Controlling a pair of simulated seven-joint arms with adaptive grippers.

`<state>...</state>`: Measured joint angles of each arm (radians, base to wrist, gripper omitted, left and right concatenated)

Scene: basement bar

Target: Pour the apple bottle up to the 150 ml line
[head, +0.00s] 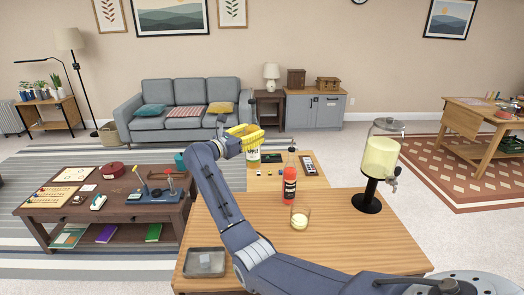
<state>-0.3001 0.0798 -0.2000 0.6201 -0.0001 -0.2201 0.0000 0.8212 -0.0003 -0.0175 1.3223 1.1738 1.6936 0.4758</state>
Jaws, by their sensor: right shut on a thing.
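My right arm reaches from the lower right, and its gripper (244,134), with yellow parts, is at the far edge of the near wooden table. It is shut on a bottle with a green and white label (253,154), which I take to be the apple bottle. The gripper hides its upper part, so I cannot tell its exact tilt. A clear glass (300,217) stands on the table, nearer and to the right of the gripper, with some pale yellow liquid low in it. Its markings are too small to read. My left gripper is out of view.
A red bottle with a dark label (290,186) stands just behind the glass. A drink dispenser (380,160) on a black stand is at the right. A grey tray (204,262) lies at the front left. The near table (345,240) is bare right of the glass.

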